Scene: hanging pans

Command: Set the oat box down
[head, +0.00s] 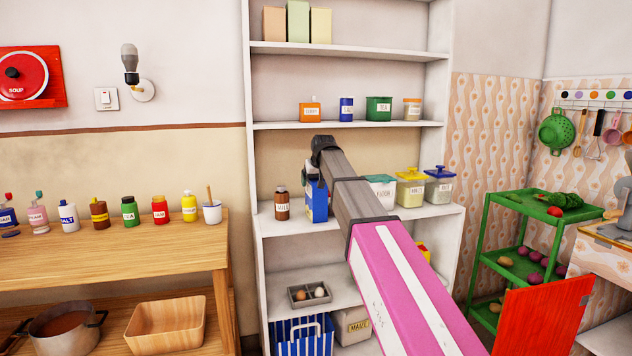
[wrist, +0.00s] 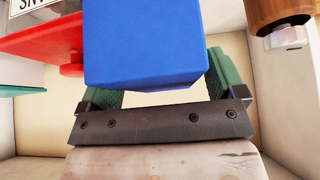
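The oat box is a blue carton (head: 316,202) at the middle shelf of the white unit, right of the brown milk bottle. In the wrist view the blue box (wrist: 145,42) fills the upper middle. My gripper (head: 317,172) reaches into the shelf at the box, and the arm covers part of it. In the wrist view its green fingers (wrist: 166,90) lie at both sides of the box and appear shut on it; the box hides their tips. The box's base looks at or very near the shelf board; I cannot tell whether it touches.
The milk bottle (head: 282,204) stands close on the left. A red labelled container (wrist: 40,42) is close beside the box in the wrist view. Lidded jars (head: 411,189) stand further right on the shelf (head: 278,226). Another shelf board (head: 285,126) with tins is above.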

